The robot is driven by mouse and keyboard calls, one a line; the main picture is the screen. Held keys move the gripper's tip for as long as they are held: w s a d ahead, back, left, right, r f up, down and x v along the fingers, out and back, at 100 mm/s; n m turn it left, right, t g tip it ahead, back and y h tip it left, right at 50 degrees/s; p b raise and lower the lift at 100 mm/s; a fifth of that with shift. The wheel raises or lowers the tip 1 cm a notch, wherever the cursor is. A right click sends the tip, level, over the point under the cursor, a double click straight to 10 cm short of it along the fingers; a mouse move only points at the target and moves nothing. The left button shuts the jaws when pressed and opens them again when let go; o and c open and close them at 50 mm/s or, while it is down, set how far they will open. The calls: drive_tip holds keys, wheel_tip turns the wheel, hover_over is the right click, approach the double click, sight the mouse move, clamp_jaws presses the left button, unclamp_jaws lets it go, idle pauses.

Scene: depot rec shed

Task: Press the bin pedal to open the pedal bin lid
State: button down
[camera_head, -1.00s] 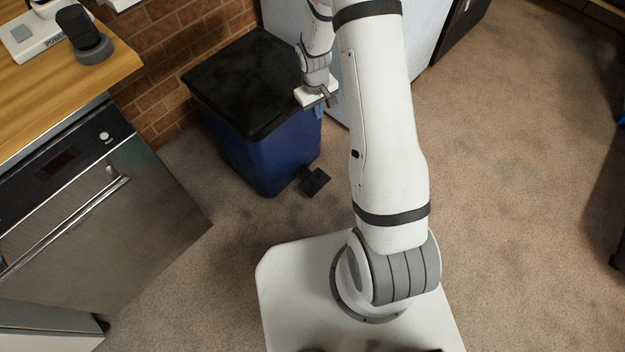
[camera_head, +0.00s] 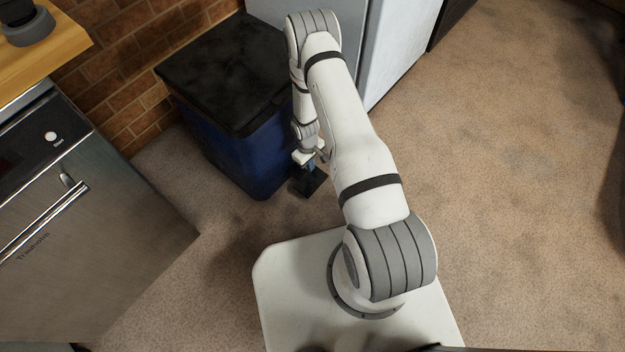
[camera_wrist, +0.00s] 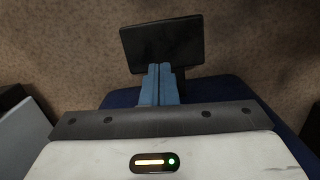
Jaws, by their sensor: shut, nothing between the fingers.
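The pedal bin has a black lid (camera_head: 228,72), which is closed, and a dark blue body (camera_head: 232,150). Its black pedal (camera_head: 315,187) sticks out low at the front, near the floor. My gripper (camera_head: 311,168) is low beside the bin's front, just above the pedal in the picture, and partly covers it. In the wrist view my gripper's blue fingers (camera_wrist: 161,70) are together with nothing between them. Their tips overlap the near edge of the black pedal plate (camera_wrist: 162,45). I cannot tell whether they touch it. The blue bin body (camera_wrist: 235,95) lies behind my gripper there.
A steel dishwasher (camera_head: 85,235) under a wooden counter (camera_head: 55,50) stands at the left. A brick wall (camera_head: 125,90) is behind the bin. A pale grey cabinet or fridge (camera_head: 400,45) stands right of the bin. Carpet floor (camera_head: 500,180) is open to the right.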

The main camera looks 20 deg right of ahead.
sight(311, 180)
drive_tip(key=shift+a+f, duration=0.15)
drive_tip(key=shift+a, duration=0.05)
drive_tip(key=shift+s+f+b, duration=0.1)
drive_tip(key=shift+f+b, duration=0.35)
drive_tip(key=shift+f, duration=0.1)
drive_tip(key=shift+s+d+f+b, duration=0.15)
drive_tip(key=shift+f+b, duration=0.7)
drive_tip(key=shift+f, duration=0.55)
drive_tip(key=shift+s+f+b, duration=0.1)
drive_tip(key=shift+f+b, duration=0.75)
drive_tip(key=shift+f, duration=0.55)
